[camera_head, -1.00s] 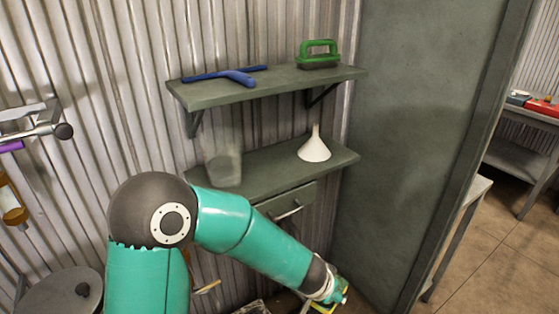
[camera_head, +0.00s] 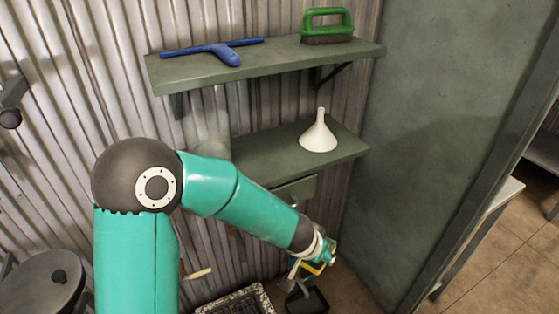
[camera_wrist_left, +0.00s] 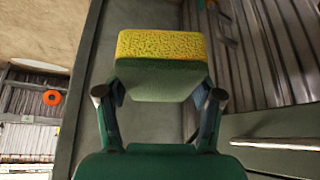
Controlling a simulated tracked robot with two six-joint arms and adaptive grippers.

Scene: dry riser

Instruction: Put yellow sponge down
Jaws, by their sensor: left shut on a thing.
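The yellow sponge (camera_wrist_left: 160,46) fills the upper middle of the left wrist view, with a yellow porous face and a green-grey side. My left gripper (camera_wrist_left: 160,95) is shut on it, one finger at each side. In the head view my left gripper (camera_head: 318,258) is low and right of centre, below the lower shelf (camera_head: 265,160). A little yellow of the sponge (camera_head: 311,271) shows there; the rest is hidden by the gripper. My right gripper is not in view.
The upper shelf (camera_head: 265,68) carries a blue squeegee (camera_head: 222,52) and a green-handled brush (camera_head: 327,25). A white funnel (camera_head: 318,136) and a clear, blurry container stand on the lower shelf. A dark pan (camera_head: 306,302) and a speckled tray (camera_head: 240,303) lie below. A grey-green panel (camera_head: 430,130) stands right.

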